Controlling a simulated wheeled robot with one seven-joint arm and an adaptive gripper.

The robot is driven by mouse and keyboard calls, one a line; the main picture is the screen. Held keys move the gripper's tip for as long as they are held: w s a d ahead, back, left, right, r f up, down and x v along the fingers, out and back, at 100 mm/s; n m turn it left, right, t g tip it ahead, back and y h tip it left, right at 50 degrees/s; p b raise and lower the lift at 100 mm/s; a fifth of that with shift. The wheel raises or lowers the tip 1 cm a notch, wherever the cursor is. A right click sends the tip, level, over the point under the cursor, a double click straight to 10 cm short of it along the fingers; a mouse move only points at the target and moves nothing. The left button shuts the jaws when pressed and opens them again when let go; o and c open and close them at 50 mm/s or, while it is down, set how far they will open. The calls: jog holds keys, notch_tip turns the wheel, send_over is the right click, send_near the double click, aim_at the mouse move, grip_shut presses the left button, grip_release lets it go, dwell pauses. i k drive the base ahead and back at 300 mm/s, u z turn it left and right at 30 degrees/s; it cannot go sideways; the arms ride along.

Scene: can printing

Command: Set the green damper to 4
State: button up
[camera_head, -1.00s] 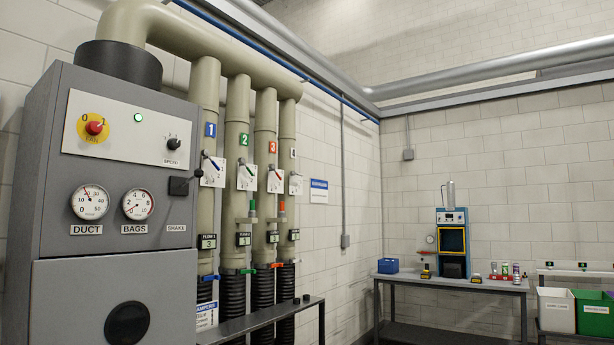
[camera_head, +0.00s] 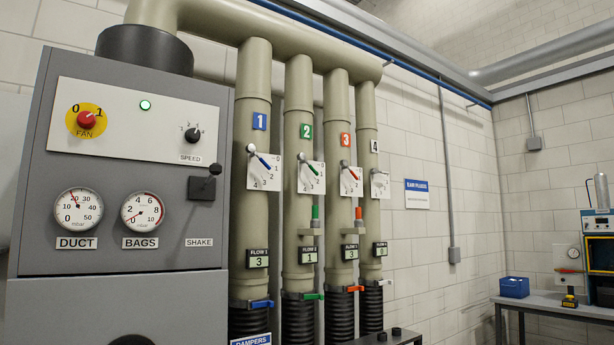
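The green damper lever (camera_head: 311,168) sits on a white scale plate (camera_head: 305,187) on the pipe marked with a green 2 (camera_head: 306,131). Its pivot is at the plate's upper left and its green handle points down to the right. The scale figures are too small to read the setting surely. The FLOW display (camera_head: 305,257) below on the same pipe seems to read 1. My gripper is not in view.
Blue (camera_head: 259,159) and red (camera_head: 350,172) damper levers flank the green one, with a fourth pipe (camera_head: 369,220) at right. The grey control cabinet (camera_head: 130,150) stands left. A low dark rail (camera_head: 385,338) is in front of the pipes. A table (camera_head: 570,303) stands far right.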

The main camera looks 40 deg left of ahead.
aim_at(301, 156)
jog(key=u, duration=0.8)
jog(key=i, duration=1.05)
jog(key=u, duration=0.9)
